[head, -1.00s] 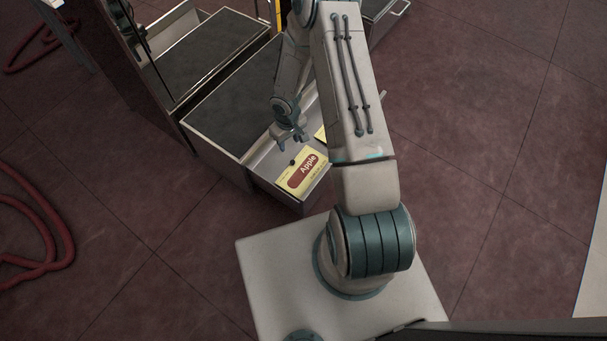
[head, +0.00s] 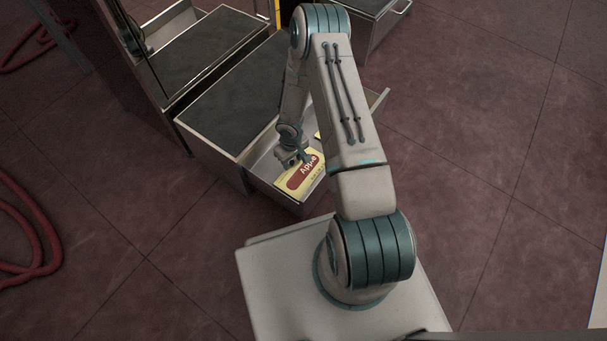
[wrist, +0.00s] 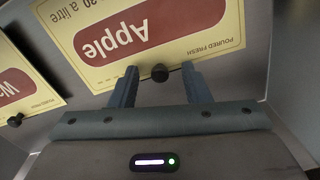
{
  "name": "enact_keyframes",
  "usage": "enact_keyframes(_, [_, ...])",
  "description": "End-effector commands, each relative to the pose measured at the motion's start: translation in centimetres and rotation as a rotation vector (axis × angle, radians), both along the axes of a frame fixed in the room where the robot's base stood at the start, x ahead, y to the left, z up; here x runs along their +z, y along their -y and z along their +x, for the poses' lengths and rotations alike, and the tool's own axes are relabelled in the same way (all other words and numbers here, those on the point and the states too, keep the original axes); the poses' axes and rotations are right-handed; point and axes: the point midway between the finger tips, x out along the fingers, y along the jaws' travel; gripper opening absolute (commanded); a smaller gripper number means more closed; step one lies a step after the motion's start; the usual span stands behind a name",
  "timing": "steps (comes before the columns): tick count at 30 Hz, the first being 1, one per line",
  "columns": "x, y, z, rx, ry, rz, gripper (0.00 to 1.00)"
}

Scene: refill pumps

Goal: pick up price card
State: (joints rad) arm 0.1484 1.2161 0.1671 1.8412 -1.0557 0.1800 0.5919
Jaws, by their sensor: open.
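The yellow price card (head: 301,174) with a red oval reading "Apple" lies in the open metal drawer (head: 270,188). In the wrist view the Apple card (wrist: 185,55) appears upside down just beyond my fingertips, with a dark round knob (wrist: 160,73) at its edge. My gripper (head: 293,161) is over the drawer at the card's edge; in the wrist view its two fingers (wrist: 160,82) are apart, one on each side of the knob. I cannot tell whether they touch the card. A second yellow card (wrist: 22,85) with a red oval lies to the left there, partly out of frame.
The drawer's walls rise close around the cards. A dark-topped drawer unit (head: 225,100) stands behind it, and another drawer (head: 375,25) is at the back right. A red hose (head: 35,235) lies on the floor at left. The floor at right is clear.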

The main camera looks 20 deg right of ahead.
Motion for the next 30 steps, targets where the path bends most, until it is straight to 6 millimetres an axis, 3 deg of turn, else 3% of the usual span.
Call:
enact_keyframes(8, [-0.2,0.0,0.0,0.000,0.001,-0.001,0.40])
enact_keyframes(12, [-0.2,0.0,0.0,0.000,0.000,-0.001,0.02])
enact_keyframes(23, [0.0,0.0,0.0,-0.001,0.001,-0.001,0.02])
enact_keyframes(30, [2.5,0.1,0.1,-0.002,0.003,0.000,0.02])
